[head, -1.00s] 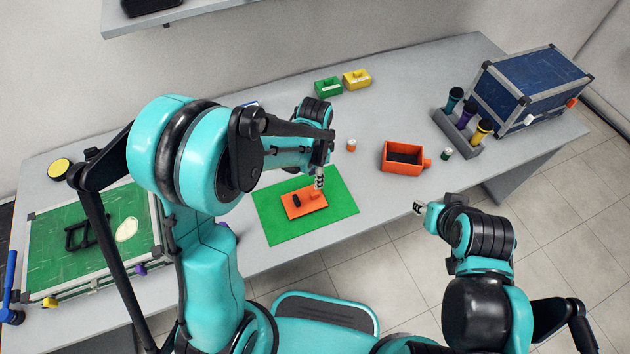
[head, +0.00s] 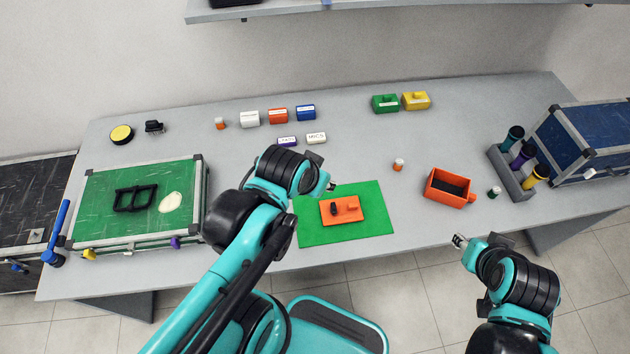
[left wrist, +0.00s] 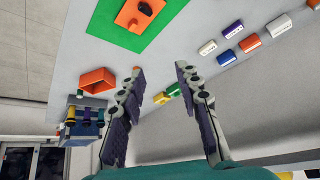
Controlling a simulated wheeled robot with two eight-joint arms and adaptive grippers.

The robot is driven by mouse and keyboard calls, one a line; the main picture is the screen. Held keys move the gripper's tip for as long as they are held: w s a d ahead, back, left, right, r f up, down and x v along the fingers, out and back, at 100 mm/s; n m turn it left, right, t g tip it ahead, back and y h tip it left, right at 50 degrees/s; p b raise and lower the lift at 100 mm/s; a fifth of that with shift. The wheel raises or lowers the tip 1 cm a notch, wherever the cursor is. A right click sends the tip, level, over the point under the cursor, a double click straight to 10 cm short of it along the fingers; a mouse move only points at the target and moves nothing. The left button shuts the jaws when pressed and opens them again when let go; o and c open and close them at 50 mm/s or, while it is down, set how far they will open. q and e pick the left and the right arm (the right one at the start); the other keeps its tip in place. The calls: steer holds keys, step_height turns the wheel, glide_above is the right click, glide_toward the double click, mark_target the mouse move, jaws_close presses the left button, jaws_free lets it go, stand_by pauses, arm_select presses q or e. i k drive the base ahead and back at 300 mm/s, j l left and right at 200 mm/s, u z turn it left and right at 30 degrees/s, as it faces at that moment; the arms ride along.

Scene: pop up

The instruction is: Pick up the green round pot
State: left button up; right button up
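A small round pot with a green top (head: 494,192) stands upright on the table at the right, between the orange open box (head: 448,187) and the rack of coloured tubes (head: 512,174). My left gripper (head: 331,187) is in the air by the back left part of the green mat, well left of the pot. The left wrist view shows its two fingers (left wrist: 161,70) spread with nothing between them. My right gripper (head: 459,241) is in front of the table's front edge, below and left of the pot. It looks empty, but its finger opening is too small to tell.
The green mat (head: 313,230) carries an orange plate (head: 341,209). A blue case (head: 585,140) is at far right and a green-topped case (head: 110,185) at left. Coloured blocks line the back.

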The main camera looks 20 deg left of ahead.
mark_target(494, 194)
steer(key=i+l+z, duration=0.3)
steer(key=i+l, duration=0.2)
steer(key=l, duration=0.2)
steer(key=i+l+z, duration=0.3)
steer(key=i+l, duration=0.25)
